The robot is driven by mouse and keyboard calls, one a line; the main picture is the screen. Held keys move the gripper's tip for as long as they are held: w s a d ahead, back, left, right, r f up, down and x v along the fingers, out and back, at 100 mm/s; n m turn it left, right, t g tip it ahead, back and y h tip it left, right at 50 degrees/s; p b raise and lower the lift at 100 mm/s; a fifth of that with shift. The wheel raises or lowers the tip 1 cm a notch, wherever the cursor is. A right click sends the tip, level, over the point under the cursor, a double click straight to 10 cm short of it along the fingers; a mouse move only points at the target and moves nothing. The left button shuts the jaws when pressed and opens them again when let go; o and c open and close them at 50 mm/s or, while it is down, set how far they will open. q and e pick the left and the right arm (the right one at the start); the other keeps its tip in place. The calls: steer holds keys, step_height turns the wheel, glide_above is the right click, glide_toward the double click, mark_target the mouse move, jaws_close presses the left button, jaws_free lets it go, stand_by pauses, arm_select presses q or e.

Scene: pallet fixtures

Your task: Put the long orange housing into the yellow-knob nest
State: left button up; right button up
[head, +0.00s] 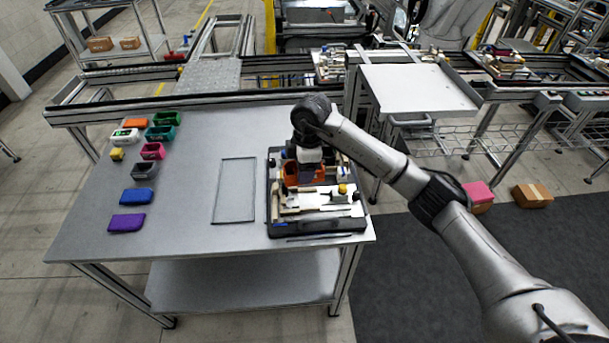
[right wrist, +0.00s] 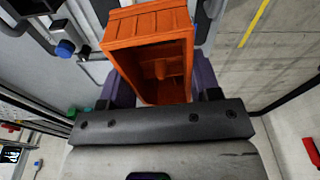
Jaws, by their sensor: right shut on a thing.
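The long orange housing (head: 290,178) is held by my right gripper (head: 306,172) over the pallet fixture (head: 318,228) at the table's right end. In the right wrist view the housing (right wrist: 150,50) is an open-topped orange box between the purple fingers, which close on its sides. The yellow knob (head: 343,189) stands on the fixture, to the right of and nearer than the housing. A blue knob (right wrist: 66,48) shows beside the housing in the right wrist view. The gripper hides part of the fixture, and I cannot tell whether the housing touches it. My left gripper is out of view.
Several coloured housings stand at the table's left, including a flat orange one (head: 135,123), a blue one (head: 136,196) and a purple one (head: 126,223). A thin rectangular outline (head: 235,190) lies left of the fixture. The table (head: 180,195) between is clear.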

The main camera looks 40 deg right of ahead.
steer(key=shift+d+f+m, duration=0.3)
steer(key=shift+f+m, duration=0.4)
step_height(320, 180, down, 4)
steer(key=b, duration=0.4)
steer(key=shift+r+b, duration=0.15)
steer(key=shift+b, duration=0.25)
steer(key=shift+f, duration=1.8)
steer(key=shift+f, duration=0.5)
steer(key=shift+f, duration=0.35)
